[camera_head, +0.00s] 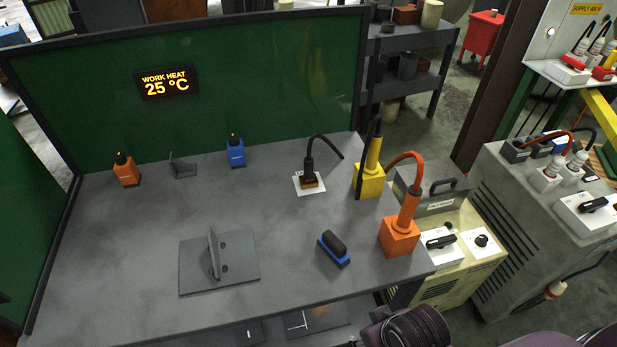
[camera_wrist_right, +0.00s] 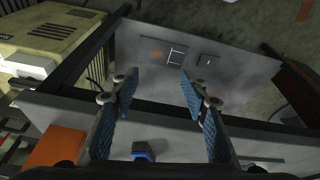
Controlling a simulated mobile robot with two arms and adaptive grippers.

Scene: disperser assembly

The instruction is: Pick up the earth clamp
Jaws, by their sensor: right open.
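A black clamp-like piece (camera_head: 309,176) with a brass-coloured base and a black cable stands on a white square pad (camera_head: 298,189) at the back right of the grey table. It looks like the earth clamp, but I cannot be sure. In the right wrist view my right gripper (camera_wrist_right: 158,88) is open and empty, its blue-padded fingers apart over the table's front edge. That clamp does not show in this view. In the head view a dark part of my right arm (camera_head: 405,328) shows at the bottom; its fingers are hidden. My left gripper is not in view.
A yellow holder (camera_head: 369,183) and an orange holder (camera_head: 399,238) with cabled tools stand on the right. A blue-black brush (camera_head: 334,247), a plate with an upright piece (camera_head: 240,272), and orange (camera_head: 126,172) and blue (camera_head: 236,153) bottles are on the table. A green screen (camera_head: 260,90) closes the back.

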